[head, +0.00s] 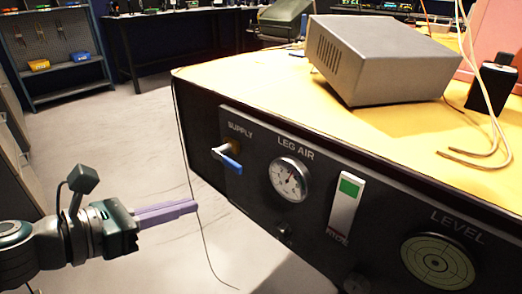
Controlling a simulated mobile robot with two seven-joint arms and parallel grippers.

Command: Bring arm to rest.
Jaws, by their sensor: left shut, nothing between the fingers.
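My left gripper (197,206) reaches in from the lower left, with its purple fingers pointing right. The fingers are closed together with nothing between them. The fingertips are in front of the dark side panel of the table, below and left of the blue-handled supply valve (229,162), and appear apart from it. My right gripper is not in view.
The panel carries a leg air gauge (290,179), a green-and-white switch (344,206) and a round level (437,262). A grey box (379,58) sits on the yellow tabletop (240,86). A thin cable (190,175) hangs near the fingertips. Open floor (110,140) lies left.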

